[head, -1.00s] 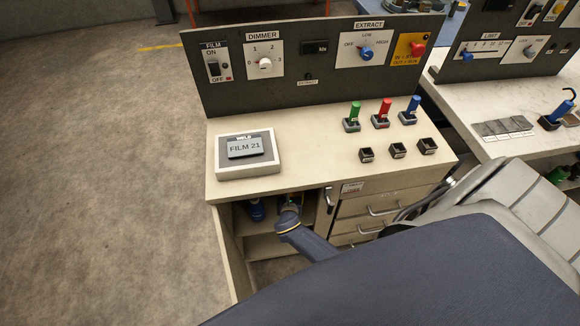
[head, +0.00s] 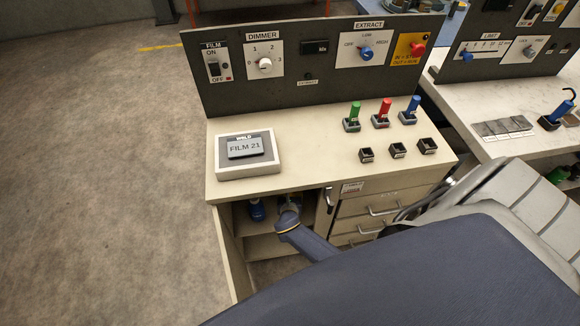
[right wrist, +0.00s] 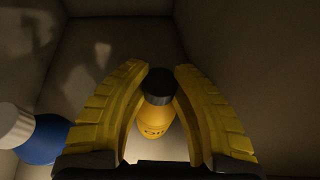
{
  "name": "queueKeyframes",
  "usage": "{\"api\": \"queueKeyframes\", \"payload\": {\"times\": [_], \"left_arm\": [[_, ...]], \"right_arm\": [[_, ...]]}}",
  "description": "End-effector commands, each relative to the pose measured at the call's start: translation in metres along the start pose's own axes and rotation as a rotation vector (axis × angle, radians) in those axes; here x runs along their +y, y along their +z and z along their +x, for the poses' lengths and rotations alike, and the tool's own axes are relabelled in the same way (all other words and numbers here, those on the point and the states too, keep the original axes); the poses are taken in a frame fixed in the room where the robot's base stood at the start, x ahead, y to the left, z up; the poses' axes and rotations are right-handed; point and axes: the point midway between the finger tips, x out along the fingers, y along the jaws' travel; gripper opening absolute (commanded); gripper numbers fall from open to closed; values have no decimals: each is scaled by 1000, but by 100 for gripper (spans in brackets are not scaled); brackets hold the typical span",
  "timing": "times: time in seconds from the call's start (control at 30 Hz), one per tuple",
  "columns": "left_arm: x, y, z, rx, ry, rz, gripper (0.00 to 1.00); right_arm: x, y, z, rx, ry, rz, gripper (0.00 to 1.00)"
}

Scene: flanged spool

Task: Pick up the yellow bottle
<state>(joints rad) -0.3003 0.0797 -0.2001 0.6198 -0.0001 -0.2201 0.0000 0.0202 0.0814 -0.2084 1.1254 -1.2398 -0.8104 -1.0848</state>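The yellow bottle (right wrist: 155,118) with a dark cap shows in the right wrist view, standing between the two yellow ribbed fingers of my right gripper (right wrist: 161,72). The fingers flank it closely on both sides. I cannot tell whether they press on it or leave a small gap. In the head view my right arm reaches into the open left compartment of the cabinet (head: 226,240), and the bottle and fingers are not clearly visible there. My left gripper is not in view.
A blue bottle (head: 257,210) with a white cap (right wrist: 14,125) stands left of the gripper on the same shelf. The compartment walls are close around the hand.

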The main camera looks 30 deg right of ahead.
Motion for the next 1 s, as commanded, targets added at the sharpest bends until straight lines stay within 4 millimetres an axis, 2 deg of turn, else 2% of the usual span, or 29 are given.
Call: {"api": "queueKeyframes", "payload": {"times": [0.47, 0.77, 0.87, 1.0], "left_arm": [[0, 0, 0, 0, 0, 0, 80], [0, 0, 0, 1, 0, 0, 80], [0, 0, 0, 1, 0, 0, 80], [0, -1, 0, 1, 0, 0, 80]], "right_arm": [[0, 1, 0, 0, 0, 0, 0], [0, 11, -3, -1, 0, 2, 0], [0, 15, -5, -2, 0, 2, 0], [0, 10, -15, 0, 0, 0, 0]]}}
